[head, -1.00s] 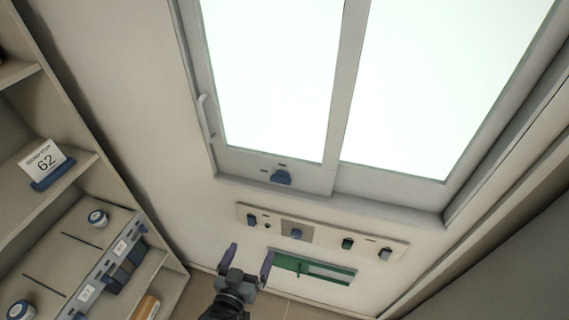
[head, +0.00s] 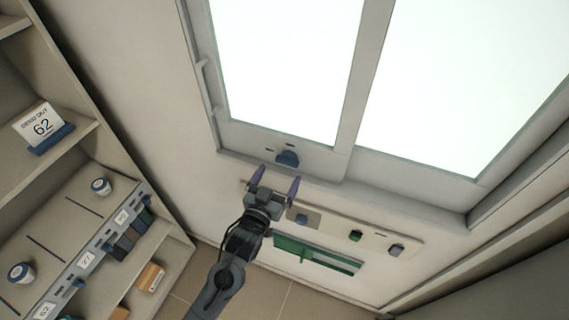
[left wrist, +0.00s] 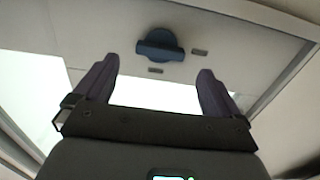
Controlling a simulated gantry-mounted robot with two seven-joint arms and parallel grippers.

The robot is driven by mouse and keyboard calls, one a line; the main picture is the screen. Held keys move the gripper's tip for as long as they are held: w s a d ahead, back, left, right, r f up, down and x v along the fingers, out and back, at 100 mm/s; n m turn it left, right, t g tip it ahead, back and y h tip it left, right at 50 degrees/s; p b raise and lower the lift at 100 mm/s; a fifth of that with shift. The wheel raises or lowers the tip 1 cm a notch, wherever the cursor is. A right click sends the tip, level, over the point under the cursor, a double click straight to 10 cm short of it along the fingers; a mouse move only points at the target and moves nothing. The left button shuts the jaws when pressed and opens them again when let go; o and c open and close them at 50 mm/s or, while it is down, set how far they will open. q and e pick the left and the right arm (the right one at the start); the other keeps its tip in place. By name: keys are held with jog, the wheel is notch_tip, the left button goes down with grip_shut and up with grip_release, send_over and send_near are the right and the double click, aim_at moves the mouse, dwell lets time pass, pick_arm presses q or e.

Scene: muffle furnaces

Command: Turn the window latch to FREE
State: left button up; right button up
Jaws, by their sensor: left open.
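The window latch (head: 287,158) is a dark blue knob on the bottom rail of the left window pane, with small dark marks beside it. It also shows in the left wrist view (left wrist: 160,45), with its bar lying across the picture and two small marks near it. My left gripper (head: 275,182) is open and empty, just below the latch and apart from it. In the left wrist view the two purple fingers (left wrist: 155,80) point toward the latch, one on each side below it. I cannot read the marks. My right gripper is not in view.
A pale panel (head: 328,230) with several small knobs is on the wall below the window, partly behind my left gripper. A green holder (head: 290,246) is under it.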

aim_at(286, 163)
pick_arm(q)
jog(key=shift+x, duration=2.65)
jog(key=shift+c, duration=0.5)
jog(key=c, duration=1)
